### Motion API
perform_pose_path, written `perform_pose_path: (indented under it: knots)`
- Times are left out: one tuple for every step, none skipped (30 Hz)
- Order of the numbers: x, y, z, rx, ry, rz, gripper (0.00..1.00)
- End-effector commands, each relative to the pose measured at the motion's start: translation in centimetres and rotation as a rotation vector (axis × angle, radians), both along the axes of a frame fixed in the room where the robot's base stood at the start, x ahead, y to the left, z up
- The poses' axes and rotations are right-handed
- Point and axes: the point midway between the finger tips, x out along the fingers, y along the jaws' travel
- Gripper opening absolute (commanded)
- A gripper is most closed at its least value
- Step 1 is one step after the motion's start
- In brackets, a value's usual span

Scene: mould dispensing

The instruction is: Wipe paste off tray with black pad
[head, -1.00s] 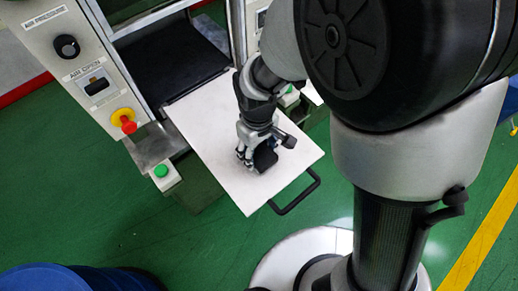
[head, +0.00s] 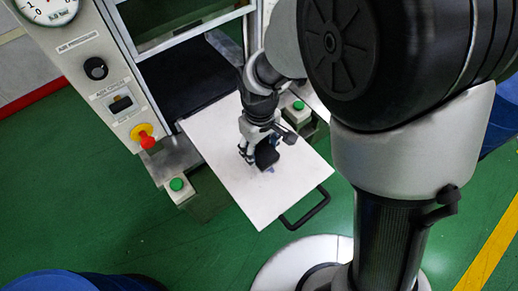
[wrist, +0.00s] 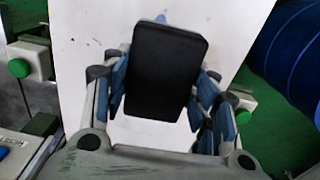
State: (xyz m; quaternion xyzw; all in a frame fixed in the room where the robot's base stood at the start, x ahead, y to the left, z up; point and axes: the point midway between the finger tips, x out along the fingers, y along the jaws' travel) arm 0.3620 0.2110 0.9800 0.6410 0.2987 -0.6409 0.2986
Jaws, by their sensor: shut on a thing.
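The white tray (head: 215,150) is a flat plate pulled out from the machine, with a black handle (head: 308,209) at its near right edge. My gripper (head: 257,151) is over the middle of the tray. It is shut on the black pad (head: 267,157), which also shows between the blue-lined fingers in the wrist view (wrist: 165,70). The pad is at the tray surface; I cannot tell whether it touches. A small blue paste mark (head: 270,169) shows at the pad's near edge. A bluish bit (wrist: 160,18) shows beyond the pad in the wrist view.
The machine's control panel (head: 110,85), with a gauge and a red knob (head: 146,141), stands left of the tray. Green buttons (head: 176,184) (head: 298,105) flank the tray. A blue drum (head: 85,282) stands at lower left. The green floor is clear in front.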

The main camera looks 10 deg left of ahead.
Motion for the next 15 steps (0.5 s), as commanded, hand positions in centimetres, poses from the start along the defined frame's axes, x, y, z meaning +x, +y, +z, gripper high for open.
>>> perform_pose_path:
  knots:
    - [0.1, 0.0, 0.8, 0.001, -0.001, -0.001, 0.31]
    - [0.2, 0.0, 1.1, 0.001, -0.001, -0.001, 0.31]
    - [0.3, 0.0, 1.5, 0.001, -0.001, -0.002, 0.31]
    - [0.3, 0.0, 1.7, 0.001, -0.001, -0.003, 0.31]
    - [0.4, 0.0, 2.0, 0.001, -0.001, -0.003, 0.31]
    - [0.4, 0.0, 2.4, 0.001, -0.001, -0.003, 0.31]
    - [0.5, 0.0, 2.6, 0.001, -0.001, -0.004, 0.31]
    - [0.5, 0.0, 2.9, 0.001, -0.001, -0.004, 0.31]
    - [0.6, 0.0, 3.2, 0.001, -0.001, -0.005, 0.31]
    - [0.6, 0.0, 3.5, 0.001, -0.001, -0.005, 0.31]
    - [0.7, 0.0, 3.7, 0.001, -0.001, -0.005, 0.31]
    - [0.7, 0.0, 3.8, 0.001, -0.001, -0.006, 0.31]
    - [0.7, 0.0, 3.9, 0.000, 0.000, -0.006, 0.31]
    - [0.7, 0.0, 4.0, 0.000, 0.000, -0.006, 0.31]
    - [0.7, 0.0, 4.1, 0.000, 0.000, -0.006, 0.31]
